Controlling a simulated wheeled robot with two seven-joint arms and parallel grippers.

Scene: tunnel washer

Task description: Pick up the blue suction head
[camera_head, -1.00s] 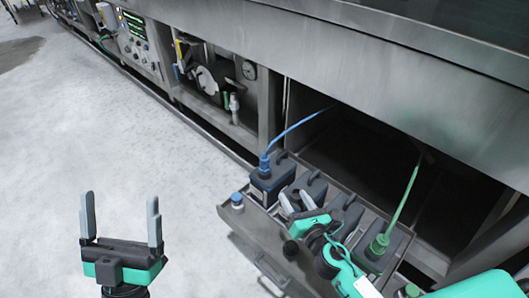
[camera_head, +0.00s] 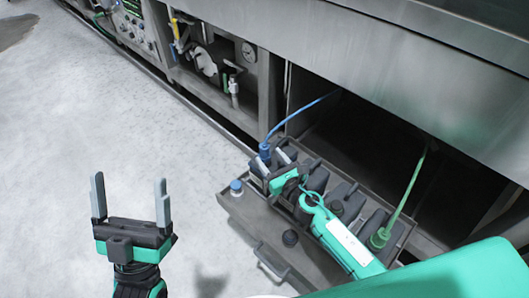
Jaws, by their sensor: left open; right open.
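The blue suction head (camera_head: 265,149), with a thin blue hose running from its top, stands at the far left end of the row of dark containers in the pulled-out drawer. My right gripper (camera_head: 269,163) is open, with its grey fingers close to the blue suction head, seemingly one on either side. I cannot tell whether they touch it. My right gripper and arm hide most of the container below it. My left gripper (camera_head: 130,200) is open and empty, above the floor at the lower left, well away from the drawer.
The drawer (camera_head: 245,207) has a front handle (camera_head: 270,262). A blue cap (camera_head: 236,187) and a black cap (camera_head: 290,238) stand along its front ledge. A green suction head (camera_head: 379,238) with a green hose is at the right. The machine's overhanging panel (camera_head: 400,90) is behind. Floor at left is clear.

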